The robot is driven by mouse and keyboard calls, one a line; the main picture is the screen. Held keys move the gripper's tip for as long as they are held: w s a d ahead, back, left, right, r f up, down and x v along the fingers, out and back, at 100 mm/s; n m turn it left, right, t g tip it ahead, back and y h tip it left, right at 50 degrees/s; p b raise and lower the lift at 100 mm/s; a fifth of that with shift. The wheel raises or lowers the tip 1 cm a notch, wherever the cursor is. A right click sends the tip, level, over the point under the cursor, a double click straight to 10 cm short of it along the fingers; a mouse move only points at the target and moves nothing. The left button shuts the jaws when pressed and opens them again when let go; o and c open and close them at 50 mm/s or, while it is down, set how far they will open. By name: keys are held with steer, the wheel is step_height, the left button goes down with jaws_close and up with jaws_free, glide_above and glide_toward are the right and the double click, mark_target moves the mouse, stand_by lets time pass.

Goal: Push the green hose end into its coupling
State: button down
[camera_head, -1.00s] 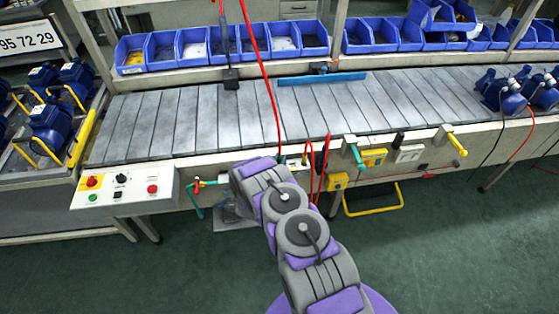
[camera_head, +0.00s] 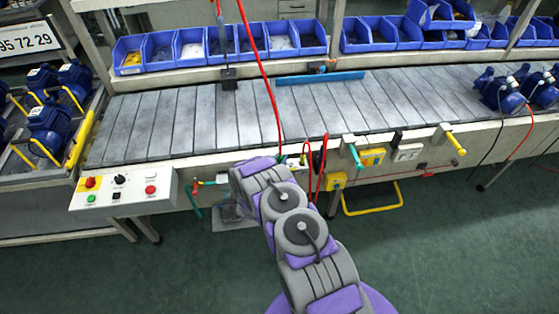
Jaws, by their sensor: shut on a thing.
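My arm reaches from the bottom of the view to the front edge of the conveyor bench, and its own links hide my gripper. A short green bar (camera_head: 356,157) sticks out of a pale block (camera_head: 349,142) on the bench front, right of my arm. A green pipe or hose piece (camera_head: 193,200) hangs below the bench edge, left of my arm, by a small fitting with a red part (camera_head: 196,183). I cannot tell which green piece is the hose end, nor whether either sits in a coupling. The space behind my arm is hidden.
A control box (camera_head: 125,190) with buttons juts out at the left. A red hose (camera_head: 262,75) hangs down across the bench, and red loops (camera_head: 321,165) hang just right of my arm. A yellow bar (camera_head: 455,144) projects farther right. The slatted bench top (camera_head: 180,120) is mostly clear.

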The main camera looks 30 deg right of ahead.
steer(key=shift+a+f, duration=0.1)
steer(key=shift+f, duration=0.2)
stand_by(0.5)
steer(key=shift+a, duration=0.2)
stand_by(0.5)
steer(key=shift+f, duration=0.45)
stand_by(1.5)
steer(key=c, duration=0.8)
jaws_free()
steer(key=shift+o, duration=0.2)
steer(key=p+v, duration=0.3)
steer(key=v, duration=0.4)
steer(key=shift+p, duration=0.3)
